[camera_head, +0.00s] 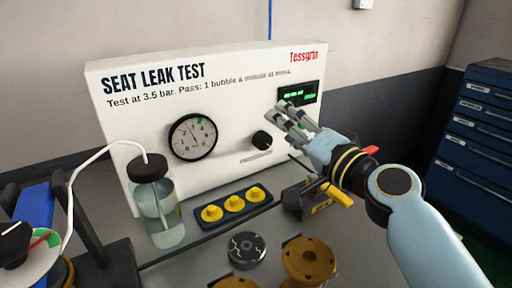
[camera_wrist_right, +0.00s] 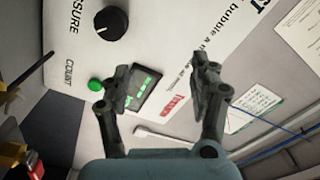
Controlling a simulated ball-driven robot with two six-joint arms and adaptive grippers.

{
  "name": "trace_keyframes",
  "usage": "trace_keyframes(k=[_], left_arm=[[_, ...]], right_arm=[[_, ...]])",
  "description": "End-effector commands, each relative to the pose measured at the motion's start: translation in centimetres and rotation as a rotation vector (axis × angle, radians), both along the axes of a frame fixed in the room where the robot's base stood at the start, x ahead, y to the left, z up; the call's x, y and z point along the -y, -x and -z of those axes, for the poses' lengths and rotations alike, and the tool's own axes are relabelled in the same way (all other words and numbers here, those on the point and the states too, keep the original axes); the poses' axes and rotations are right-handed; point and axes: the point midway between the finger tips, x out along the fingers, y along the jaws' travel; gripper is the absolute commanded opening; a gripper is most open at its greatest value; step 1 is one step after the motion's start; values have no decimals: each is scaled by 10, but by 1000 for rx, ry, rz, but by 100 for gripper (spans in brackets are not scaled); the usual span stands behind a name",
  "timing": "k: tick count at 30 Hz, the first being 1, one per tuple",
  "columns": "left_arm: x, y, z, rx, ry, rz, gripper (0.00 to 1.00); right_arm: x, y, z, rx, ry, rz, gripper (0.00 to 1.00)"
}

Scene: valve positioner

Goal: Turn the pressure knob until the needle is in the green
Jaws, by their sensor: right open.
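The black pressure knob (camera_head: 262,139) sits on the white seat leak test panel (camera_head: 120,90), right of the round gauge (camera_head: 193,137). The gauge has a short green mark near its top; its thin needle is too small to read surely against that mark. In the right wrist view the knob (camera_wrist_right: 105,18) is at the upper left, beside lettering ending in "SURE". My right gripper (camera_head: 290,115) is open and empty, in front of the panel, right of the knob and apart from it. Its two fingers (camera_wrist_right: 163,82) frame the small display in the wrist view. My left gripper is not in view.
A lit green display (camera_head: 298,93) is on the panel. A bubble jar (camera_head: 155,205) with a tube, a tray of yellow knobs (camera_head: 234,207) and brass flanges (camera_head: 310,258) stand on the bench. A dial with a red pointer (camera_head: 40,240) is at lower left.

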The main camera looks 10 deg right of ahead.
Motion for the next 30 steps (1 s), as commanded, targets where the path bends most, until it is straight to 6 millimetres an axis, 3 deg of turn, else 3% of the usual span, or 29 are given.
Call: trace_keyframes(k=[1,6,14,20,30], left_arm=[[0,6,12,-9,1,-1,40],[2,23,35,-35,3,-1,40],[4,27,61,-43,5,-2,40],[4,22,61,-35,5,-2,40],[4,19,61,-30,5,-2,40]], right_arm=[[0,0,14,-4,0,0,62],[0,1,41,-12,1,0,62],[0,1,72,-23,1,0,62],[-5,-13,72,-21,0,0,62],[-25,-60,72,-21,0,0,62]])
